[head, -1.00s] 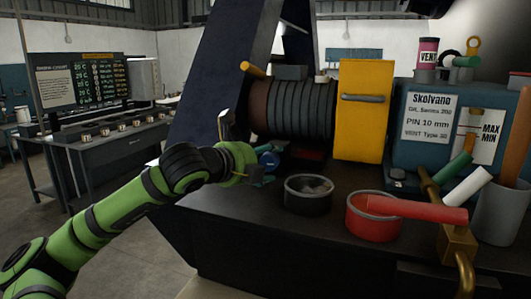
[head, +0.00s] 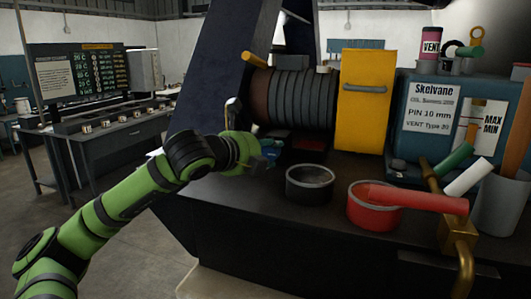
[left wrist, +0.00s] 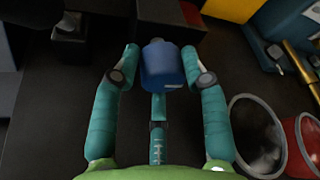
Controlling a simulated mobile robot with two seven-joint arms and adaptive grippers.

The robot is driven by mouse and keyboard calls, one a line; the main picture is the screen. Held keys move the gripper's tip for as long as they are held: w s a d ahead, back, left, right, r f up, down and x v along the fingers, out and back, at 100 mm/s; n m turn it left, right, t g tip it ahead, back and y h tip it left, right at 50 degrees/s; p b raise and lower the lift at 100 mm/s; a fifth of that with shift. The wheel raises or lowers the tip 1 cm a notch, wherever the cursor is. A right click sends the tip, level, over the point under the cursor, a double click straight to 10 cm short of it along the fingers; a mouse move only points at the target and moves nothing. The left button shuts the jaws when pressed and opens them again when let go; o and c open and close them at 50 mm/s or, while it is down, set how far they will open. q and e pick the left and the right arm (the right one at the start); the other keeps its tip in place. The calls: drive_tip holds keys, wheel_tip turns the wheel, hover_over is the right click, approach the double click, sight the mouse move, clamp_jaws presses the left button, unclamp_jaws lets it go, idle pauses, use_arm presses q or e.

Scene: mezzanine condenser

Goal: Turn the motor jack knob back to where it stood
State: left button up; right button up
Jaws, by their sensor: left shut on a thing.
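The motor jack knob (left wrist: 163,65) is a blue, rounded piece in the left wrist view, between the two teal fingers of my left gripper (left wrist: 162,72). The gripper is shut on it, with a finger on each side. In the head view my left gripper (head: 266,152) is at the left end of the dark bench top, below the ribbed motor (head: 300,98). There the fingers largely hide the knob, and its turned angle cannot be read. My right gripper is in neither view.
A black round tray (head: 310,196) and a red one (head: 372,219) stand right of the gripper. A red cylinder (head: 425,199) lies across the red tray. A yellow box (head: 365,105) stands behind. A brass pipe (head: 458,240) rises at the front right.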

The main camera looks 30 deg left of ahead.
use_arm(q)
drive_tip(key=m, duration=0.1)
drive_tip(key=r+m+y, duration=0.1)
drive_tip(key=m, duration=0.1)
drive_tip(key=shift+d+g, duration=0.1)
drive_tip(key=shift+g, duration=0.2)
drive_tip(key=m+y, duration=0.1)
drive_tip(key=m+y+b, duration=0.1)
drive_tip(key=m, duration=0.1)
drive_tip(key=shift+w+d+f+g+y, duration=0.1)
drive_tip(key=shift+d+g+y, duration=0.05)
drive_tip(key=shift+g+y, duration=0.15)
drive_tip(key=m+b, duration=0.1)
drive_tip(key=m+y+b, duration=0.1)
drive_tip(key=shift+d+f+m, duration=0.1)
drive_tip(key=shift+d+m, duration=0.05)
drive_tip(key=shift+m, duration=0.15)
drive_tip(key=shift+d+m+y+b, duration=0.1)
drive_tip(key=shift+m+y+b, duration=1.25)
drive_tip(key=shift+m, duration=0.45)
drive_tip(key=shift+f, duration=0.1)
drive_tip(key=o, duration=1.1)
drive_tip(key=shift+w+d, duration=0.15)
drive_tip(key=shift+f, duration=0.1)
